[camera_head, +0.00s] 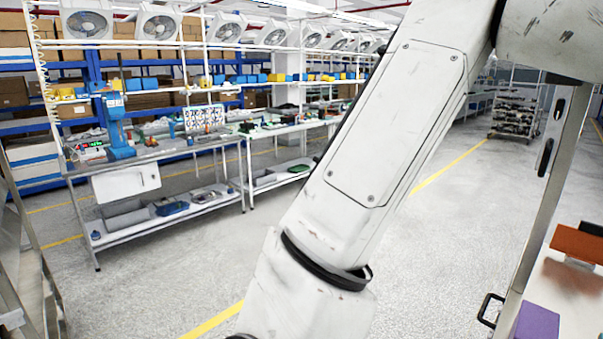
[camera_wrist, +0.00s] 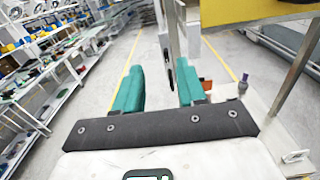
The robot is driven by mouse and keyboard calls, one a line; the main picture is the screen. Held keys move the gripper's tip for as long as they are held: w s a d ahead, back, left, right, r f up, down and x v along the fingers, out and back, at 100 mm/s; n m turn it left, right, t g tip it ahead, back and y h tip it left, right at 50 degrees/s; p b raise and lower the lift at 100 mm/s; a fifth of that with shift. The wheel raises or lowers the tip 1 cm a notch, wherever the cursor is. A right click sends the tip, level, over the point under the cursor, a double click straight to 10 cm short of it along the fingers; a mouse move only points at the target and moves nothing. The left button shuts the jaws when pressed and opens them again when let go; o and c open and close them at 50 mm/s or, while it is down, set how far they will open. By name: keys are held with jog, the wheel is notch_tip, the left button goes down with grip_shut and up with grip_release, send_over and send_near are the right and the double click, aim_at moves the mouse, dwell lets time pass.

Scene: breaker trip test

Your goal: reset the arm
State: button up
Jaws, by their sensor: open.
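My white arm fills the middle of the head view, running from the upper right down to the bottom centre. My gripper is outside the head view. In the wrist view, my gripper (camera_wrist: 158,90) shows two teal fingers spread apart with nothing held between them. The grey aisle floor shows beyond and between the fingers. No breaker can be made out clearly in either view.
A bench (camera_head: 562,305) at right holds a purple block (camera_head: 537,322) and an orange-brown block (camera_head: 577,243), beside a metal upright (camera_head: 549,180). A workbench (camera_head: 170,150) with a blue press (camera_head: 117,125) stands at left. The aisle floor (camera_head: 440,250) is clear.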

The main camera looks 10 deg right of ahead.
jog(key=w+a+f+n+y, duration=0.15)
jog(key=f+n+y, duration=0.25)
jog(key=f+n, duration=1.25)
jog(key=w+a+f+n+y, duration=0.15)
jog(key=f+n+y, duration=0.25)
jog(key=f+n, duration=1.3)
jog(key=s+a+f+n+g+y+b, duration=0.2)
jog(key=s+f, duration=0.8)
jog(key=f, duration=0.5)
jog(key=s+a+f+n+g+y+b, duration=0.2)
jog(key=s+f+n+g+b, duration=0.2)
jog(key=s+f, duration=0.7)
jog(key=s+a+f+n+g+y+b, duration=0.2)
jog(key=s+f+n, duration=0.4)
jog(key=f, duration=1.3)
jog(key=s+g+b, duration=0.1)
jog(key=s+g, duration=0.1)
jog(key=s, duration=0.2)
jog(key=shift+s+a+n+b, duration=0.2)
jog(key=shift+s+n+b, duration=0.05)
jog(key=shift+n+b, duration=0.1)
jog(key=shift+f, duration=0.1)
